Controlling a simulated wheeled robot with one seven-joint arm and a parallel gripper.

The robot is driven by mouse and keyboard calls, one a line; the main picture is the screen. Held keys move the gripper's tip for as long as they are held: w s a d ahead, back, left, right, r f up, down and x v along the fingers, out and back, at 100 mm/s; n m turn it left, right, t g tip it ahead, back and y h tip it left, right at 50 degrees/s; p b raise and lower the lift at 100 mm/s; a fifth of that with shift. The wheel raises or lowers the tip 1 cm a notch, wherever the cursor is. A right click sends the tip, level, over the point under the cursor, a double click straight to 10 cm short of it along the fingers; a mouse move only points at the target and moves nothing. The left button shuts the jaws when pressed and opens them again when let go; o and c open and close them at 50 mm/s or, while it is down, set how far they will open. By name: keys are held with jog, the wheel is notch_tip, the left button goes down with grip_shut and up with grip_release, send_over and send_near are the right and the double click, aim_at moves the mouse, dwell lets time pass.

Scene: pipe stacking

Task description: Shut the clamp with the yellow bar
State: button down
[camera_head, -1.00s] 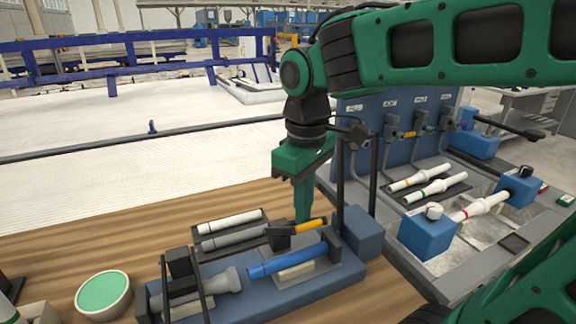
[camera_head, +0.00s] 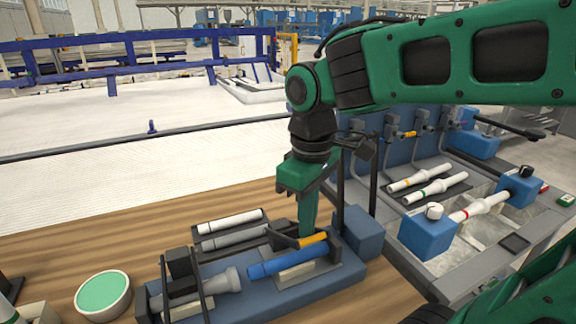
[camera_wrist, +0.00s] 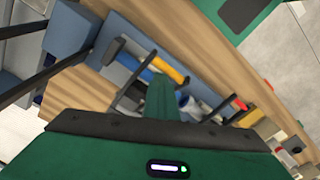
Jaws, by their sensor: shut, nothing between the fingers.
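The yellow bar (camera_head: 313,239) of the clamp lies just above the blue pipe (camera_head: 288,261) on the blue fixture base (camera_head: 330,284). It also shows in the wrist view (camera_wrist: 169,70), beside the blue pipe. My gripper (camera_head: 307,236) is shut and empty, pointing down with its tip at the yellow bar. Whether the tip touches the bar I cannot tell. The tip hides part of the clamp's dark body (camera_head: 283,236). In the wrist view the shut green fingers (camera_wrist: 160,95) reach toward the bar. A grey pipe (camera_head: 212,283) lies at the fixture's left end under dark bars.
A dark tray with white and grey pipes (camera_head: 230,222) lies behind the fixture. Dark posts (camera_head: 340,190) and a blue block (camera_head: 359,234) stand at its right end. A green-topped bowl (camera_head: 103,294) is at left. A test bench (camera_head: 430,235) with white pipes is at right.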

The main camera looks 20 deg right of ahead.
jog(key=shift+s+f, duration=0.1)
jog(key=shift+s, duration=0.3)
